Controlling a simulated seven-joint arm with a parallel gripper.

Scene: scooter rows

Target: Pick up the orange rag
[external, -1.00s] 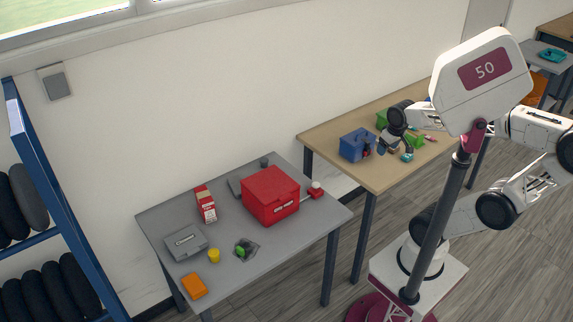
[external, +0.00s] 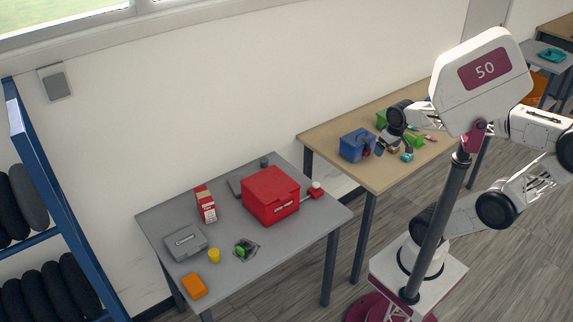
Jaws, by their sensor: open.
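An orange, flat, block-like piece (external: 194,285) lies at the near left corner of the grey table. It may be the folded orange rag, but I cannot tell cloth from a box at this size. My gripper (external: 386,152) is open and points down over the wooden table, just right of a blue box, far from that orange piece. Whether anything lies between its fingers is too small to tell.
The wooden table holds the blue box (external: 357,145), a green bin (external: 383,119) and a small teal item (external: 407,157). A signpost marked 50 (external: 486,70) hides part of my arm. The grey table (external: 285,245) bears a red case (external: 270,195).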

